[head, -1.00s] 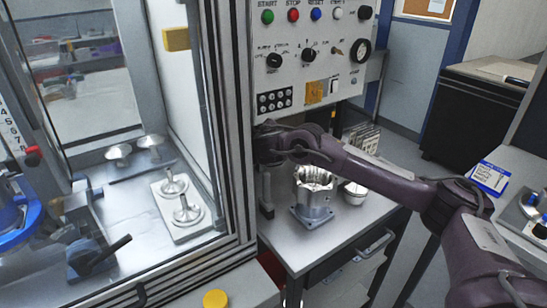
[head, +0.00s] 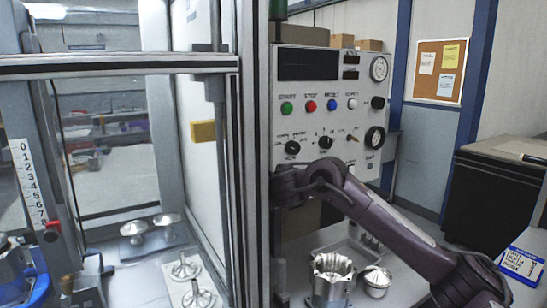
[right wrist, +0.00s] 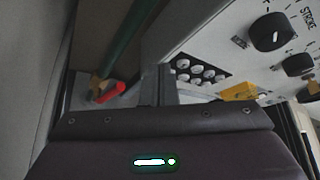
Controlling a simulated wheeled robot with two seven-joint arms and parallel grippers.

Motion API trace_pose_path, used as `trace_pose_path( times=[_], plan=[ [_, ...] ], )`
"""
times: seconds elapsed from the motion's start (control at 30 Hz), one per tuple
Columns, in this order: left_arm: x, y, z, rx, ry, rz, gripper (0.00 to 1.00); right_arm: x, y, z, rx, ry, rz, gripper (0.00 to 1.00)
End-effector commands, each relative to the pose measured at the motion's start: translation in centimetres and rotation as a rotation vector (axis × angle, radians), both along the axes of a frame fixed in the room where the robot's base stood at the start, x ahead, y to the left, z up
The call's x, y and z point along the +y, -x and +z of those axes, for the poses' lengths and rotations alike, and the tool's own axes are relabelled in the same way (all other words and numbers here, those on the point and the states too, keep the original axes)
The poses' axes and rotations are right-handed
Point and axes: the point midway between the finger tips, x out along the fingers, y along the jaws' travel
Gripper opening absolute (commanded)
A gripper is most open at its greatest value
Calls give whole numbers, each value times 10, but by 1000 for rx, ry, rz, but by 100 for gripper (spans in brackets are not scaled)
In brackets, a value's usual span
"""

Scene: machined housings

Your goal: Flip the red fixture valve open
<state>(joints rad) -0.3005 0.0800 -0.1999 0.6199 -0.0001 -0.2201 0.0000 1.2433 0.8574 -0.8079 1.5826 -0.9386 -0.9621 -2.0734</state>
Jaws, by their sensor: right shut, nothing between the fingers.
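The red valve handle (right wrist: 110,92) shows in the right wrist view, left of centre, beside a small brass-coloured fitting (right wrist: 97,82) near a green pipe (right wrist: 122,48). I cannot clearly make out this valve in the head view. My right gripper (right wrist: 157,72) is shut and empty, its grey fingers to the right of the red handle and apart from it in the picture. In the head view my right arm reaches in from the right, and its wrist is in front of the lower control panel beside the cabinet post. The fingers are hidden there. My left gripper is out of view.
The control panel (head: 325,105) with knobs and buttons stands close to my right wrist. The glazed cabinet's metal post (head: 248,150) is just left of it.

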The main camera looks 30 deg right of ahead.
Motion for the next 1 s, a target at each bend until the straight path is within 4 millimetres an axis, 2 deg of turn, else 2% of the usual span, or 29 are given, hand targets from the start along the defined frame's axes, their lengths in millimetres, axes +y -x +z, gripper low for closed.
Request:
trace_pose_path(
  times=[0.03, 0.2, 0.4, 0.6, 1.0],
  plan=[
    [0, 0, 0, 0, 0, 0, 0, 1, 0, 15, -6, -3, 0, 0],
    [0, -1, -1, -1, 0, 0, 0, 0, 0, 54, -4, -2, -1, 0],
    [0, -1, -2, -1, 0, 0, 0, 0, 0, 84, -1, 0, -1, 0],
    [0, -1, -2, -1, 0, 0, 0, 0, 0, 94, 2, 0, -1, 0],
    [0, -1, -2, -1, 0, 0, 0, -1, 0, 94, 1, 0, -1, 0]
  ],
)
